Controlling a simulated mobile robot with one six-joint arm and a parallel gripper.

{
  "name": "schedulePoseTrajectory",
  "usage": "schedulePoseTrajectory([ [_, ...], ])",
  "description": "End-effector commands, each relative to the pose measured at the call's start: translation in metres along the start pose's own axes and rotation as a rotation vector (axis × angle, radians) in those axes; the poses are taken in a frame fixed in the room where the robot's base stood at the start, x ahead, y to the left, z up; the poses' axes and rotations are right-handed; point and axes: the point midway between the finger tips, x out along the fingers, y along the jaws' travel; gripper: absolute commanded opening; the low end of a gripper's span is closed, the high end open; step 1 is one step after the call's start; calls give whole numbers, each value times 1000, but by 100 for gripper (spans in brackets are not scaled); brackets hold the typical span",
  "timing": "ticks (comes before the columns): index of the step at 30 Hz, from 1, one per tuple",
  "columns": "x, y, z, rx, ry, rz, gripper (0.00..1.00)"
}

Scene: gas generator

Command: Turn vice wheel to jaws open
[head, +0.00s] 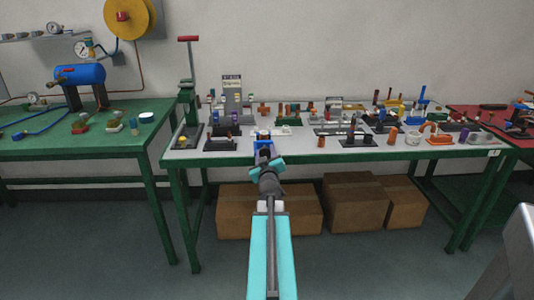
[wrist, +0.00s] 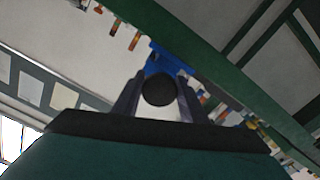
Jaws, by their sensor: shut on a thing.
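The blue vice (head: 263,134) stands at the front edge of the middle table; its blue body (wrist: 160,60) also shows in the wrist view. The vice wheel (wrist: 159,89) is a dark round disc in front of the blue body, between my two fingers. My gripper (head: 263,151) reaches up to the vice from the front, and in the wrist view its fingers (wrist: 158,98) are shut on the wheel from both sides. The vice jaws are too small and partly hidden to tell how far apart they stand.
The middle table (head: 190,153) is crowded with small fixtures and tools. A black plate with parts (head: 220,145) lies close left of the vice. A green table (head: 100,143) with a blue tank (head: 80,75) stands left. Cardboard boxes (head: 355,203) are under the table.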

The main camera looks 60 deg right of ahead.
Motion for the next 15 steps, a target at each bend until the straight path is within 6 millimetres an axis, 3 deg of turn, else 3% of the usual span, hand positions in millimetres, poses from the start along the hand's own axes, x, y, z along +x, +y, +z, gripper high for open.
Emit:
schedulePoseTrajectory([
  [15,0,-3,-2,-322,6,-4,16],
])
